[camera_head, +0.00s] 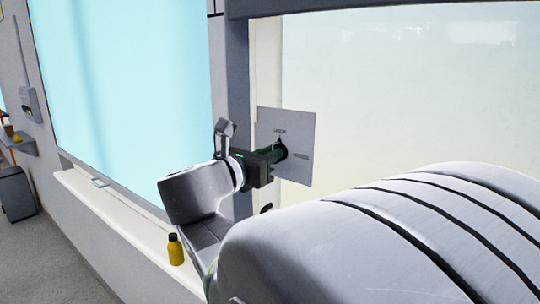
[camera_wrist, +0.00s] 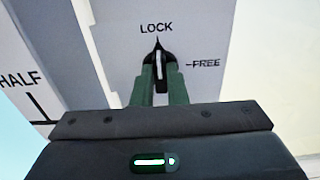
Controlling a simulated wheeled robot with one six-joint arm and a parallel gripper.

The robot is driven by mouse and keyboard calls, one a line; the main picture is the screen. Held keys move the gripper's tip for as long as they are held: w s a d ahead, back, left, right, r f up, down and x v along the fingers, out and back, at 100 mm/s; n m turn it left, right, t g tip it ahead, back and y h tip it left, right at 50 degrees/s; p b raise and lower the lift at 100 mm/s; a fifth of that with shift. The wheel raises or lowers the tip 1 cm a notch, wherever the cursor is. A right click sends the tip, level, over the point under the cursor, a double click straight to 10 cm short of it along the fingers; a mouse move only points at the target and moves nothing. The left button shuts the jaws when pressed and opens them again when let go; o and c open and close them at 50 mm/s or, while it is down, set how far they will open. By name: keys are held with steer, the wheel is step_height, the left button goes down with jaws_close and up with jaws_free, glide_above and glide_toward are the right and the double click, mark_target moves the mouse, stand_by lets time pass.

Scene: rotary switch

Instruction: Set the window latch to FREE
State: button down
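The window latch is a dark knob (camera_wrist: 160,62) with a pale line on it, on a pale plate that shows in the head view (camera_head: 301,122). In the wrist view its pointed end points up at LOCK. The FREE mark (camera_wrist: 204,64) is to the right of the knob. My gripper (camera_wrist: 161,78) has its green fingers on either side of the knob, tips close to its sides. I cannot tell whether they press on it. In the head view my gripper (camera_head: 279,152) reaches the plate and hides most of the knob.
A HALF label (camera_wrist: 18,79) shows at the left of the wrist view, across a grey strip. A wall shelf and a dark bin (camera_head: 16,193) are at the far left.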

steer(key=shift+f+m+b, duration=0.1)
steer(key=shift+m+b, duration=0.3)
steer(key=shift+b, duration=0.25)
steer(key=m+b, duration=0.8)
steer(key=b, duration=0.1)
steer(key=m+b, duration=0.9)
steer(key=shift+s+d+f+b, duration=0.1)
steer(key=shift+d+f+b, duration=0.1)
steer(key=shift+b, duration=0.1)
steer(key=c, duration=1.4)
jaws_free()
steer(key=shift+c, duration=0.2)
steer(key=shift+r, duration=0.1)
steer(key=shift+a, duration=0.1)
